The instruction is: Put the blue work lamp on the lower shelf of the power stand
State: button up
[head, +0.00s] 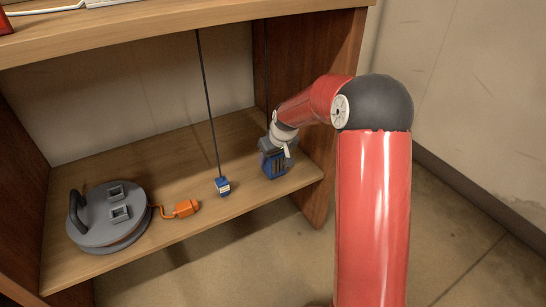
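A boxy blue work lamp (272,163) with a grey top and a dark slatted face is at the right end of the lower shelf (165,165) of the power stand. It looks upright; whether its base touches the board or is just above it is hard to tell. My gripper (285,148) reaches in from the right and is at the lamp's top. Its pale fingers overlap the lamp, and their gap is hidden, so I cannot see whether they grip it.
A round grey cable reel (95,230) with a dark handle lies at the shelf's left, its orange plug (187,208) beside it. A small blue connector (222,186) hangs on a dark cord (208,95) at mid-shelf. The upper board (180,32) limits height.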

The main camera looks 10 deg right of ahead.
jog(key=shift+r, duration=0.1)
jog(key=o, duration=1.3)
jog(key=shift+f, duration=0.2)
